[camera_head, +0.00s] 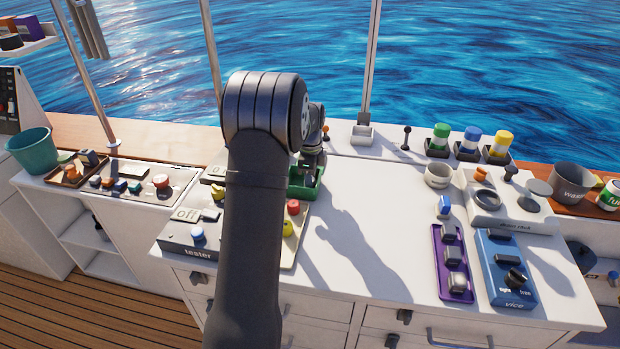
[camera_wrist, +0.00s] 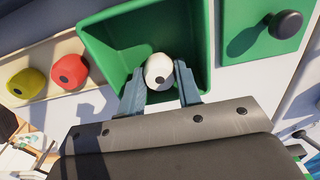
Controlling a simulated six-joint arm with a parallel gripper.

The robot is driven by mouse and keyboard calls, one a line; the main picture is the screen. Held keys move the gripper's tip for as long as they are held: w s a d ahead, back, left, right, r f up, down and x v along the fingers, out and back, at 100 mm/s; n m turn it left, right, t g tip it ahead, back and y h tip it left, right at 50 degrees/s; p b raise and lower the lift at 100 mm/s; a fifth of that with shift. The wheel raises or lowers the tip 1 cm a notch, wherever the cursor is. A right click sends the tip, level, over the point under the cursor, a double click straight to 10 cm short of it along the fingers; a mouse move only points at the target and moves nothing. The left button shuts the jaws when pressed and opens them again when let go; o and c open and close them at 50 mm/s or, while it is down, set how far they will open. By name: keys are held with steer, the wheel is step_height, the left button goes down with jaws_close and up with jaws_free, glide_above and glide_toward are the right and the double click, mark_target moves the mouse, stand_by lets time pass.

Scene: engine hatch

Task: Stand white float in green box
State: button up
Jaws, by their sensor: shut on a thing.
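The white float (camera_wrist: 158,66) is between the two fingers of my gripper (camera_wrist: 161,80) in the wrist view, with a small dark spot on its end facing the camera. My gripper is shut on it. The green box (camera_wrist: 108,42) is open, and the float and fingertips appear within its opening, near its lower side. I cannot tell whether the float touches the box floor. In the head view, the green box (camera_head: 306,192) is partly hidden behind my arm and gripper, and the float is hidden.
A red float (camera_wrist: 68,66) and a yellow float (camera_wrist: 28,83) sit on a cream tray beside the box. A green plate with a black knob (camera_wrist: 286,23) is on its other side. A purple tray (camera_head: 438,262) and blue vice (camera_head: 497,284) stand right; the white counter between is clear.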

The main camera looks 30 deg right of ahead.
steer(key=shift+f, duration=0.15)
steer(key=o, duration=0.7)
steer(key=shift+c, duration=0.2)
step_height(320, 180, up, 12)
steer(key=shift+r, duration=0.2)
steer(key=shift+f, duration=0.1)
step_height(320, 180, down, 13)
steer(key=shift+r, duration=0.2)
step_height(320, 180, up, 3)
steer(key=shift+f, duration=0.1)
steer(key=shift+r, duration=0.65)
